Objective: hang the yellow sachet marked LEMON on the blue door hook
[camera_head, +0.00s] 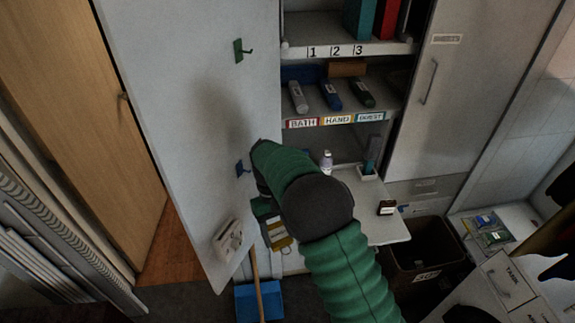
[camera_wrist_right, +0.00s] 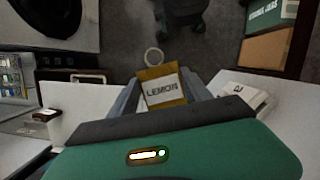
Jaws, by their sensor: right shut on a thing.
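The yellow sachet marked LEMON (camera_wrist_right: 163,88) is between the two grey fingers of my right gripper (camera_wrist_right: 165,95) in the right wrist view. My right gripper is shut on it. A pale ring (camera_wrist_right: 154,57) shows at the sachet's far end. In the head view part of the yellow sachet (camera_head: 283,243) shows below my right gripper (camera_head: 272,228), partly hidden. The blue door hook (camera_head: 242,168) is on the open white door, up and left of the gripper. The sachet is apart from the hook. My left gripper is not in view.
A green hook (camera_head: 239,50) sits higher on the door (camera_head: 190,110). A white box (camera_head: 228,240) is fixed low on the door. A blue dustpan (camera_head: 259,301) stands below. Shelves (camera_head: 345,119) with tubes are behind my arm. A dark bin (camera_head: 430,252) stands at right.

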